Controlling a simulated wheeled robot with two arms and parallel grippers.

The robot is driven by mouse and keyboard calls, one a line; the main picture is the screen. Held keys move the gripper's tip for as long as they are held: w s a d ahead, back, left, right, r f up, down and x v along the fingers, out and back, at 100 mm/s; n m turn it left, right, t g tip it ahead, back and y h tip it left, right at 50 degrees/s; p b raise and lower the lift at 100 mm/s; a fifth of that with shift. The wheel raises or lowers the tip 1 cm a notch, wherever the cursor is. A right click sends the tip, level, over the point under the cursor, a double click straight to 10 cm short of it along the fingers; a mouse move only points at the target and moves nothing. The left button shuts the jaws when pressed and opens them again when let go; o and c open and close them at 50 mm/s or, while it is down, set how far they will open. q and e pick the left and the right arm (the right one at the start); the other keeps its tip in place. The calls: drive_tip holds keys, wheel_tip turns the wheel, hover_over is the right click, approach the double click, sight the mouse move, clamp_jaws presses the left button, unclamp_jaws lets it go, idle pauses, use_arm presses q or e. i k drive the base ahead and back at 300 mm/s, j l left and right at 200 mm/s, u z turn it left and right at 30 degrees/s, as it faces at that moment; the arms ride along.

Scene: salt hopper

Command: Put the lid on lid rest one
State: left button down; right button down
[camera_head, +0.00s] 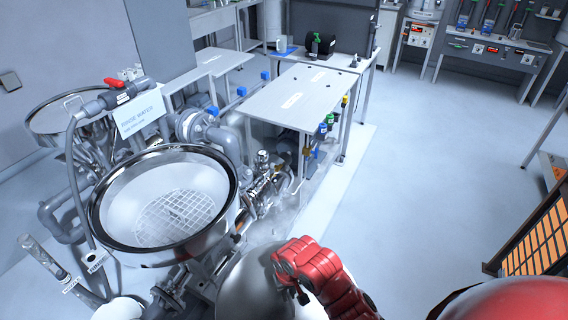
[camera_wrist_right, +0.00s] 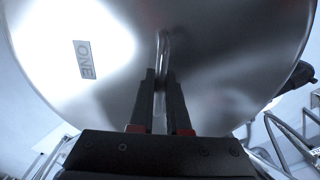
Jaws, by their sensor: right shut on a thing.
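The lid (camera_head: 245,285) is a round, shiny metal disc at the bottom middle of the head view, partly cut off by the frame. In the right wrist view the lid (camera_wrist_right: 225,50) fills most of the picture and carries a label reading ONE. My right gripper (camera_wrist_right: 160,80) is shut on the lid's thin bar handle. In the head view the red right arm reaches over the lid and its fingers are mostly hidden. A grey flat-topped table (camera_head: 320,92) with a small label stands ahead; I cannot read whether it is lid rest one. My left gripper is out of view.
An open round hopper (camera_head: 230,185) with a grate inside stands left of the lid. A second hopper (camera_head: 62,108), apparently covered, is further left. A rinse water sign (camera_head: 140,113) and pipes stand between. A second labelled table (camera_head: 212,62) is behind.

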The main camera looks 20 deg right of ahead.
sight(292, 101)
drive_tip(key=i+l+u, duration=0.1)
drive_tip(key=l, duration=0.4)
drive_tip(key=i+l+u, duration=0.15)
drive_tip(key=l, duration=0.4)
drive_tip(key=i+l+u, duration=0.1)
drive_tip(key=i+l, duration=0.15)
drive_tip(key=l, duration=0.3)
drive_tip(key=i+l+u, duration=0.1)
drive_tip(key=l, duration=0.45)
drive_tip(key=i+l+u, duration=0.1)
drive_tip(key=l, duration=0.5)
